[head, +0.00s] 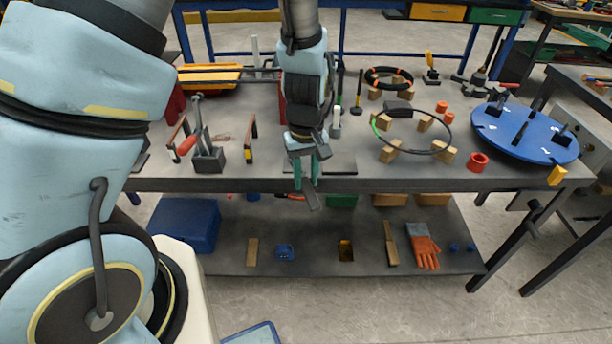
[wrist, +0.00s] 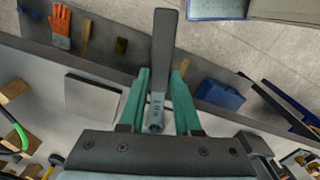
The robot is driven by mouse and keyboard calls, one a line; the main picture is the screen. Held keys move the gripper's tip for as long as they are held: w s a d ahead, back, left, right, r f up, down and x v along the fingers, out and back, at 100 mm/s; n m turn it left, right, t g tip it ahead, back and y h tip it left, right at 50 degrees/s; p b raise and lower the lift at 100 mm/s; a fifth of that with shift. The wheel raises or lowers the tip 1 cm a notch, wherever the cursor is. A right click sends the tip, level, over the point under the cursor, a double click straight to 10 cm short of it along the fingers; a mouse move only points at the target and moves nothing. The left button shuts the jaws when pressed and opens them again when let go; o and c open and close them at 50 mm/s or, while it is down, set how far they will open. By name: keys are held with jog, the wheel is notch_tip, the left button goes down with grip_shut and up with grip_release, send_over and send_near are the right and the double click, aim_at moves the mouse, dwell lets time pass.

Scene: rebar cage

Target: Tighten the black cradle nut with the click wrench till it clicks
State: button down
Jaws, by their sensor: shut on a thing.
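My gripper (head: 305,178) hangs over the front edge of the grey table, with its teal fingers pointing down. In the wrist view my gripper (wrist: 158,88) is shut on a grey bar-shaped tool, which I take to be the click wrench (wrist: 163,50). The wrench's flat end sticks out past the fingertips, and a round, marked part sits between the fingers. In the head view the wrench (head: 310,196) shows below the fingers, clear of the table. I cannot pick out the black cradle nut in either view.
The grey table (head: 420,184) holds a red-handled lever tool (head: 187,145), wooden blocks under a large ring (head: 440,151), and a blue disc (head: 525,135) at right. The lower shelf holds a blue bin (head: 185,222) and orange gloves (head: 424,249). A flat plate (wrist: 92,95) lies beside the gripper.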

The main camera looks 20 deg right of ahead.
jog(key=shift+f, duration=0.35)
dwell(0.3)
jog(key=w+a+m, duration=0.1)
jog(key=m, duration=0.1)
jog(key=a+m, duration=0.2)
jog(key=w+a+m+b, duration=0.1)
jog(key=a+m, duration=0.1)
jog(key=m, duration=0.1)
jog(key=shift+w+a, duration=0.2)
jog(key=shift+w, duration=0.15)
dwell(1.0)
jog(key=shift+s+d+n, duration=0.15)
jog(key=shift+d+n, duration=0.05)
jog(key=shift+n, duration=0.1)
jog(key=shift+r, duration=0.1)
notch_tip(320, 180, up, 5)
jog(key=p, duration=0.4)
dwell(0.8)
